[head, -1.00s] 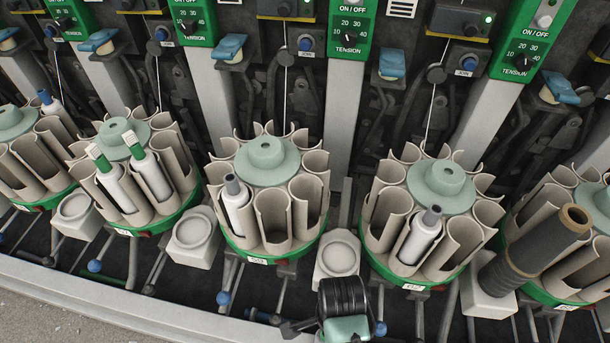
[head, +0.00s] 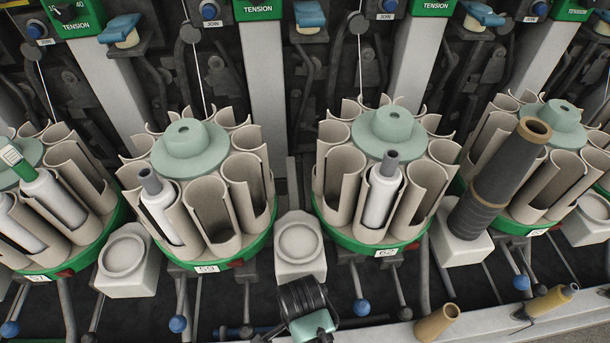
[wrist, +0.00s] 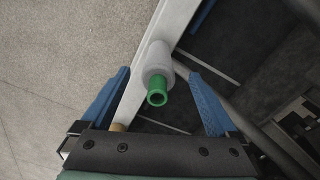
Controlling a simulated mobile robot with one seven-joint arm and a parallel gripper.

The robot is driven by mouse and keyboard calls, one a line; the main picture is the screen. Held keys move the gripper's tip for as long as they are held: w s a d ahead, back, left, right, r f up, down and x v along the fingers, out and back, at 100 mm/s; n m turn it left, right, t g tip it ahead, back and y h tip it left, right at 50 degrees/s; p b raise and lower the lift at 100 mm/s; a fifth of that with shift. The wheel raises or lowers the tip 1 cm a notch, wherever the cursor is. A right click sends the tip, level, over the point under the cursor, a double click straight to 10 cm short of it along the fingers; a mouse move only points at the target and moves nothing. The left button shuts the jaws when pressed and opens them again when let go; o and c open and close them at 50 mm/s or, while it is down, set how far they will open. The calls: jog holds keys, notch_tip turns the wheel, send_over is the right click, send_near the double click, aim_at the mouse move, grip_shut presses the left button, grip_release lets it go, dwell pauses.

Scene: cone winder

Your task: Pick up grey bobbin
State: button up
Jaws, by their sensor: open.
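Two bobbins with grey tube tips stand in magazine pockets in the head view: one at the left (head: 160,212) and one at the centre right (head: 382,195). Both carry white yarn and lean slightly. In the wrist view, my gripper (wrist: 160,73) is open, with blue fingers spread wide. A white-wound bobbin with a green tube (wrist: 157,82) shows between the fingers, beyond them, near the machine's pale edge. No grey-tipped bobbin shows in the wrist view. My fingers cannot be made out in the head view.
A dark grey stacked cone (head: 500,165) stands on a pale block at right. Tan cones (head: 437,322) lie along the front ledge. A bobbin with a green and white tip (head: 20,165) is in the far-left magazine. Empty pale holders (head: 298,245) sit between magazines.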

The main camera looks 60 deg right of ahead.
jog(key=f, duration=0.2)
jog(key=f+b, duration=0.1)
jog(key=f, duration=0.1)
jog(key=shift+s+d+b, duration=0.1)
jog(key=shift+s+b, duration=0.1)
jog(key=shift+b, duration=0.1)
jog(key=shift+r, duration=0.15)
jog(key=c, duration=1.3)
jog(key=shift+o, duration=0.2)
